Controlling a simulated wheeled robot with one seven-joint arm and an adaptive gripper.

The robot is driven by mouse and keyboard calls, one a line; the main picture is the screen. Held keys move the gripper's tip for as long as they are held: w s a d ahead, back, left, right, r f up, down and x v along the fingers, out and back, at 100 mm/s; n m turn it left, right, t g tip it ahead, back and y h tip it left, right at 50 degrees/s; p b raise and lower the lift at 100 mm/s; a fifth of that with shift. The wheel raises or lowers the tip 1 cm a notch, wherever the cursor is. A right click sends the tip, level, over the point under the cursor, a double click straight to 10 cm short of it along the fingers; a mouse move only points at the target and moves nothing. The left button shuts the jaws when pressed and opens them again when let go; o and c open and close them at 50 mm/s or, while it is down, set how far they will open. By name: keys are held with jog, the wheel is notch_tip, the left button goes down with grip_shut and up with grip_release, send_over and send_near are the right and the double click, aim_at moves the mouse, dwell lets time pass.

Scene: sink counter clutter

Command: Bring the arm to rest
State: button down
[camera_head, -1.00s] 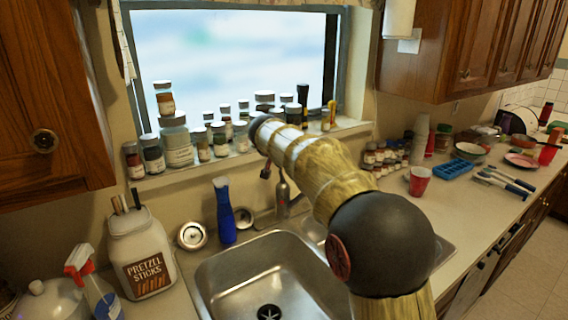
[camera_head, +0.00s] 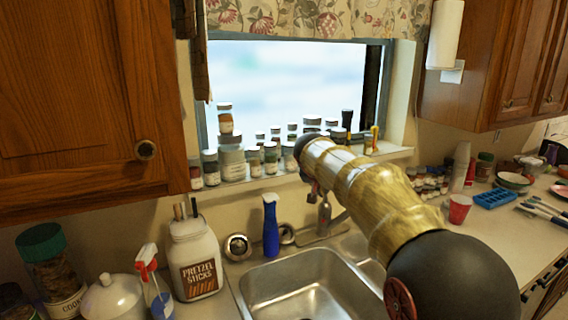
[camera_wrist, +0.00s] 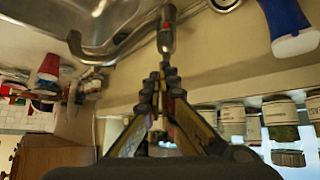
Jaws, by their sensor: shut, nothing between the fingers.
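My arm (camera_head: 380,200) reaches from the lower right across the sink (camera_head: 305,290) toward the window sill. In the head view its far end sits in front of the sill, and the fingers are mostly hidden there. In the wrist view my gripper (camera_wrist: 166,78) is shut and empty, its two fingers converging at the tips. The metal faucet piece with a red dot (camera_wrist: 167,38) appears just past the fingertips; whether they touch it I cannot tell.
Several jars (camera_head: 232,160) line the sill, also near the fingers in the wrist view (camera_wrist: 232,122). A red cup (camera_head: 459,209) and blue tray (camera_head: 494,198) are right.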

jog(key=s+f+n+g+y, duration=0.1)
jog(key=s+f+n+g, duration=0.1)
jog(key=s+f, duration=0.45)
jog(key=s+f+n+g, duration=0.1)
jog(key=s+f, duration=0.2)
jog(key=s, duration=0.6)
jog(key=s+d+f+y, duration=0.1)
jog(key=s+f+y, duration=0.1)
jog(key=s, duration=3.3)
jog(key=shift+s+d+f+n, duration=0.2)
jog(key=shift+s+d+n, duration=0.05)
jog(key=shift+d+n, duration=0.15)
